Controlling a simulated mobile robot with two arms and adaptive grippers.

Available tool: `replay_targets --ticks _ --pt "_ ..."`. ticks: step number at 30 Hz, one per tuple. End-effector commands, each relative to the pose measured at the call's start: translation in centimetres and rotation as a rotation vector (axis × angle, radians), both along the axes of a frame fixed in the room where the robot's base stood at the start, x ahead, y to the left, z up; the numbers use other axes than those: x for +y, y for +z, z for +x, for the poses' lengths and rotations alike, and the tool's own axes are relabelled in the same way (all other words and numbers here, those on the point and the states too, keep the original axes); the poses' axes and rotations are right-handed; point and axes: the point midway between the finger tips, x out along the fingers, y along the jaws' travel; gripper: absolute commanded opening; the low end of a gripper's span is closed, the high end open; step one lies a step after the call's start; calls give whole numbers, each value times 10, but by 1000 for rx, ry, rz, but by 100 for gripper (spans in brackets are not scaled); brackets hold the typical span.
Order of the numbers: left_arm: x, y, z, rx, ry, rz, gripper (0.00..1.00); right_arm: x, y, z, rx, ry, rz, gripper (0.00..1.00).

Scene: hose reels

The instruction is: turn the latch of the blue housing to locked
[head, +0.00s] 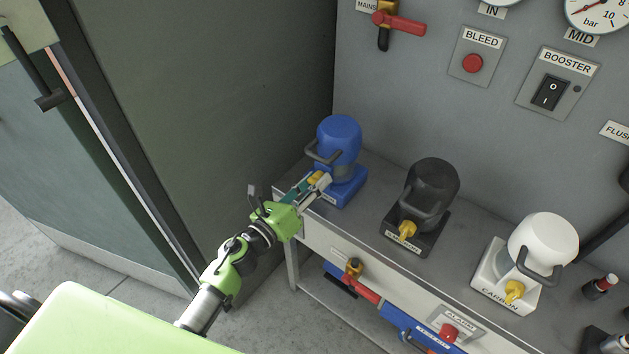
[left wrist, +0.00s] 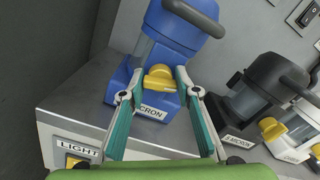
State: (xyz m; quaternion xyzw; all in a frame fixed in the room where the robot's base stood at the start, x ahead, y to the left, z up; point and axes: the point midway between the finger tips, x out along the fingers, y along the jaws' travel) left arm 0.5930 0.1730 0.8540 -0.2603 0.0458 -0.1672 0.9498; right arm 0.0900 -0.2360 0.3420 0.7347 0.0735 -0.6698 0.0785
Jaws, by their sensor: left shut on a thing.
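The blue housing (head: 340,135) stands at the left end of the metal bench, with a dark carry handle on its body. It also fills the upper middle of the left wrist view (left wrist: 186,28). Its yellow latch (left wrist: 158,79) is on the front of the blue base, above a label of which "CRON" shows. My left gripper (left wrist: 159,73) is shut on the latch, with one teal-and-grey finger on each side of it. In the head view the left gripper (head: 319,183) reaches the housing from the lower left and partly covers the latch. My right gripper is out of view.
A black housing (head: 432,180) and a white housing (head: 545,243), each with a yellow latch, stand farther right on the bench (head: 372,205). A dark green cabinet side (head: 215,90) is close on the left.

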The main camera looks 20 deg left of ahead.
Motion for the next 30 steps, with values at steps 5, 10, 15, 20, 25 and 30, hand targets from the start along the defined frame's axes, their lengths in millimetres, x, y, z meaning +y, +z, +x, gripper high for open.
replay_targets --ticks 5,10,15,20,25,30 --pt "1 1 0 59 0 -157 8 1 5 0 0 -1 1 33" --pt "1 1 0 114 2 -310 8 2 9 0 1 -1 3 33" --pt "1 1 0 169 2 -462 8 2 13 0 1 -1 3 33" --pt "1 0 0 221 2 -606 8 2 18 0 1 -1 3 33" --pt "1 0 0 277 3 -757 8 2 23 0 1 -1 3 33" --pt "1 0 0 330 3 -903 8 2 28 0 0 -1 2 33"
